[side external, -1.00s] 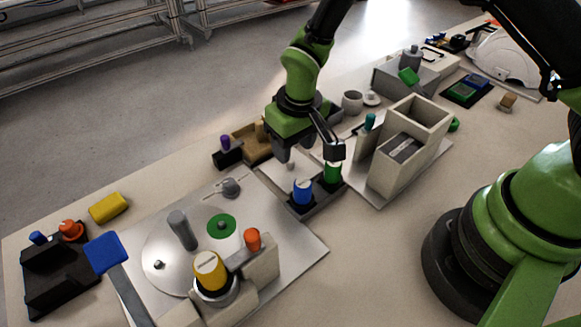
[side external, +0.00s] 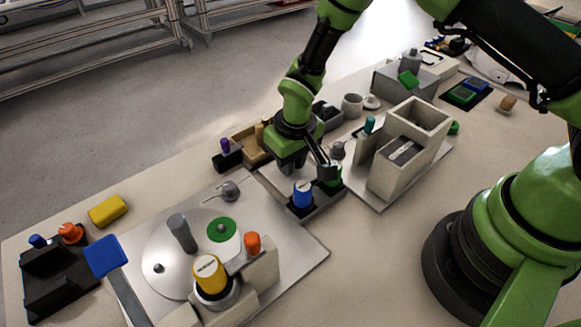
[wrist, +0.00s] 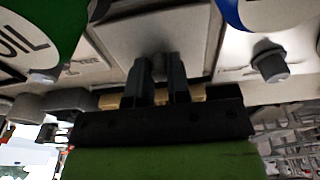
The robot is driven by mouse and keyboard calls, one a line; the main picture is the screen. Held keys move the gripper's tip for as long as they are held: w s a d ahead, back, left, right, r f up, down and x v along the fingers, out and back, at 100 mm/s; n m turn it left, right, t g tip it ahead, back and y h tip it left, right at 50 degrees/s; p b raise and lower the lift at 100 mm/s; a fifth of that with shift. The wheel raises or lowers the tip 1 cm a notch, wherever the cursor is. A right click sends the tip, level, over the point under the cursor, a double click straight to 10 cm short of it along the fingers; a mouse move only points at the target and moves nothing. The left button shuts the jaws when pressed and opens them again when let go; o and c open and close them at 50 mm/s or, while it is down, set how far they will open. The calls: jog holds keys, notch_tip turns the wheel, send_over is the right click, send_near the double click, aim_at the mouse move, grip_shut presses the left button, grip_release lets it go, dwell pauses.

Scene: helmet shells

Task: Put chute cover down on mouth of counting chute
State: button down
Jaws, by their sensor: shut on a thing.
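The chute cover appears to be a flat pale plate with a small grey knob. In the wrist view, the cover (wrist: 185,30) lies in front of my gripper (wrist: 159,66), whose two dark fingers are shut on its knob. In the side view my gripper (side external: 291,166) is low over the cover (side external: 270,181), beside the blue and green bottles; the fingertips are hard to make out. I cannot tell whether the cover is clear of the surface.
A blue-capped bottle (side external: 303,191) and a green bottle (side external: 334,181) stand in a dark tray close to my gripper. A metal plate with a disc (side external: 160,250) lies at the front left. A brown bin (side external: 245,138) is behind. A teal-topped peg (side external: 369,124) stands by the chute.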

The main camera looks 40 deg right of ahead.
jog(key=shift+r, duration=0.1)
notch_tip(320, 180, up, 9)
jog(key=s+d+r+m, duration=0.1)
jog(key=d+r+m, duration=0.4)
jog(key=d, duration=0.3)
jog(key=s+d+r+m+g+h, duration=0.1)
jog(key=s+d+r+m, duration=0.6)
jog(key=s+d+m, duration=0.5)
jog(key=shift+m, duration=0.6)
jog(key=shift+w+d+f, duration=0.15)
jog(key=shift+d+f, duration=0.05)
jog(key=shift+f, duration=1.4)
jog(key=shift+w+d+f, duration=0.15)
jog(key=shift+d+f, duration=0.05)
jog(key=shift+f, duration=1.4)
jog(key=shift+w+d+f, duration=0.15)
jog(key=shift+d+f, duration=0.05)
jog(key=shift+f, duration=1.4)
jog(key=shift+f, duration=0.1)
